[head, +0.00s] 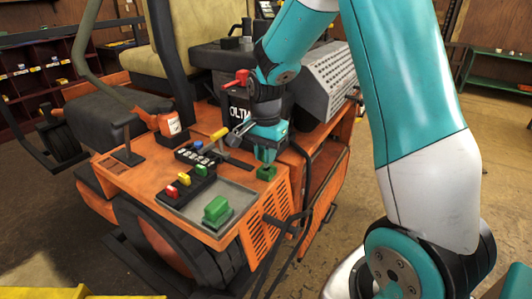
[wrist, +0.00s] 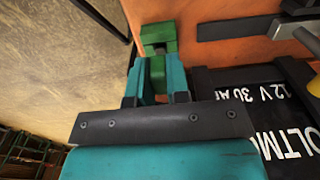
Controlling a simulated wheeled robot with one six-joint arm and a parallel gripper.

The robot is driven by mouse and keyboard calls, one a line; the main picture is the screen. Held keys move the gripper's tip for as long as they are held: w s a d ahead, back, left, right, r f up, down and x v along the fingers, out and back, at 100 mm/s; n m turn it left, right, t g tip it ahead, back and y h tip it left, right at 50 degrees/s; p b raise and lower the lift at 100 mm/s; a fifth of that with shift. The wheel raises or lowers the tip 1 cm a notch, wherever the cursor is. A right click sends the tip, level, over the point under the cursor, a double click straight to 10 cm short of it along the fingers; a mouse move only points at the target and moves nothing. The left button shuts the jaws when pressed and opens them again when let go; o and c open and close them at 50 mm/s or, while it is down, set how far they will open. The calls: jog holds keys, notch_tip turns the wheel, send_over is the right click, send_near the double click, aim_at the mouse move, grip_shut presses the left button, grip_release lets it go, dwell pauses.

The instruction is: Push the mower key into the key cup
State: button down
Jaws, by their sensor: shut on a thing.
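My gripper (head: 267,158) is over the right edge of the mower's orange deck, pointing down. In the wrist view my gripper (wrist: 157,70) has its teal fingers shut on a narrow green piece, which looks like the mower key (wrist: 157,73). Just beyond the fingertips is a wider green piece (wrist: 158,36) at the deck edge, likely the key cup; it also shows below the fingers in the head view (head: 266,173). Key and cup are close together or touching. The fingers hide how far the key is in.
A grey tray (head: 240,196) on the deck holds a green block (head: 217,210). A black battery (head: 238,108) stands behind my gripper. Dark cables hang at the deck's right side.

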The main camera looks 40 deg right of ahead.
jog(key=shift+f+b, duration=0.8)
jog(key=shift+f, duration=0.45)
jog(key=c, duration=1)
grip_release()
notch_tip(320, 180, up, 18)
jog(key=shift+f+b, duration=0.25)
jog(key=shift+b, duration=0.9)
jog(key=s+a+f+n+y, duration=0.1)
jog(key=s+a+f+n, duration=0.1)
jog(key=s+a+n, duration=0.5)
jog(key=s+a+f+n+y, duration=0.1)
jog(key=s+a+f+n, duration=0.1)
jog(key=s+a+n, duration=0.5)
jog(key=s+a+f+n+y, duration=0.2)
jog(key=s+a+f+n, duration=0.1)
jog(key=s+a+n, duration=0.4)
jog(key=shift+s+a, duration=0.4)
jog(key=shift+a, duration=0.05)
